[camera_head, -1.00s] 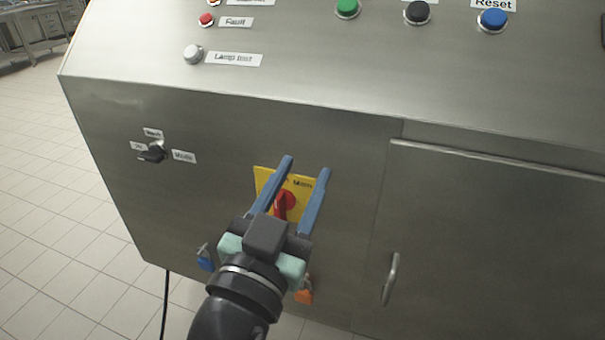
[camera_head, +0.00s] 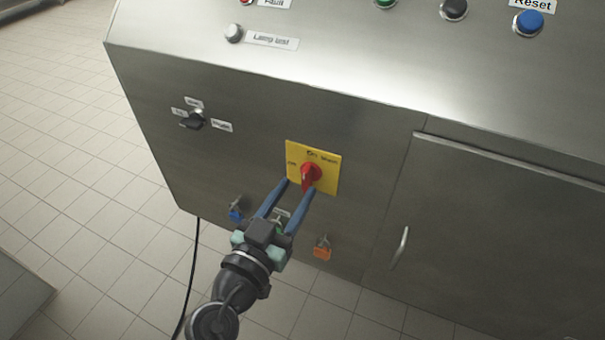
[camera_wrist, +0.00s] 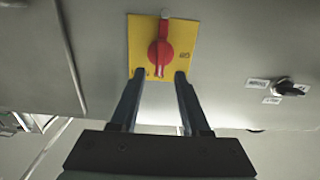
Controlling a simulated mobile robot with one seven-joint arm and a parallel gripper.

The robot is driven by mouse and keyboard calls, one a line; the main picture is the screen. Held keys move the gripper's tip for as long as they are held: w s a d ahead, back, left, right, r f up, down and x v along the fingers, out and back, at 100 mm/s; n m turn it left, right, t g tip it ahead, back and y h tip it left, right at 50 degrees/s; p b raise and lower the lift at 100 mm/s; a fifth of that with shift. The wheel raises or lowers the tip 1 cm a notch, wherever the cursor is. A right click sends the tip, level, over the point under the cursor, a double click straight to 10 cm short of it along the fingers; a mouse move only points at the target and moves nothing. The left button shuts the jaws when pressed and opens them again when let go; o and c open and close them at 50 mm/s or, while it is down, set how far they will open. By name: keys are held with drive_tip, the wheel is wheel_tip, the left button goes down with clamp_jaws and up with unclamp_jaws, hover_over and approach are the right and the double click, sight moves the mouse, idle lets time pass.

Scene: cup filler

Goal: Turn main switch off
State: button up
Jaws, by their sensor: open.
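The main switch is a red rotary knob (camera_head: 311,174) on a yellow plate (camera_head: 325,159) on the machine's steel front. Its handle points roughly up and down along the plate in the head view. In the wrist view the red knob (camera_wrist: 160,52) sits near the top centre on its yellow plate (camera_wrist: 183,32). My gripper (camera_head: 297,187) is open, with two blue fingers just below the knob in the head view. In the wrist view the fingertips (camera_wrist: 160,76) reach the plate's lower edge, one to each side of the knob's end.
A black mode selector (camera_head: 193,120) is left of the switch. A blue padlock (camera_head: 236,213) and an orange padlock (camera_head: 322,252) hang below. A door handle (camera_head: 400,247) is at right. Buttons, including a blue one (camera_head: 528,22), line the sloped panel above.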

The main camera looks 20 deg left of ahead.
sight(304, 178)
drive_tip(key=shift+w+d, duration=0.1)
drive_tip(key=shift+w, duration=1.9)
clamp_jaws()
